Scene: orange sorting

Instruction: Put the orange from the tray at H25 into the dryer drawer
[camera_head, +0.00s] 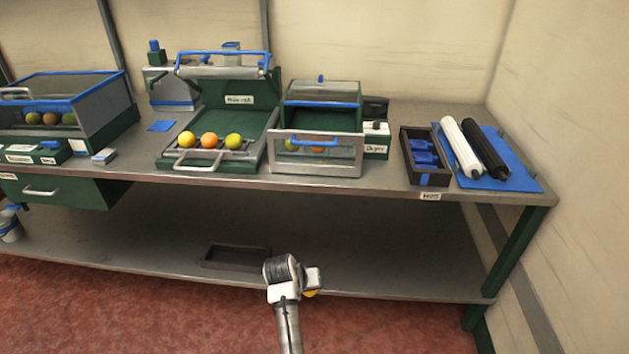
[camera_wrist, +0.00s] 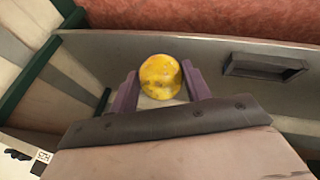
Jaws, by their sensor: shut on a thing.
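My gripper (camera_wrist: 160,88) is shut on a yellow-orange fruit (camera_wrist: 160,77), which sits between its two purple fingers in the wrist view. In the head view the arm is low, in front of the bench, and a sliver of the held fruit (camera_head: 311,293) shows beside the wrist. The dryer drawer (camera_head: 318,168), with a clear front and blue handle, stands on the bench beside a label that seems to read Dryer. Fruits show dimly through its front. A dark tray (camera_head: 446,178) with blue pieces stands behind the H25 label (camera_head: 430,196).
An open green machine tray (camera_head: 250,160) holds three fruits left of the dryer. A blue mat (camera_head: 520,180) with white and black rollers lies at the right. An empty-looking dark tray (camera_head: 235,258) rests on the lower shelf. The bench's front edge lies above my gripper.

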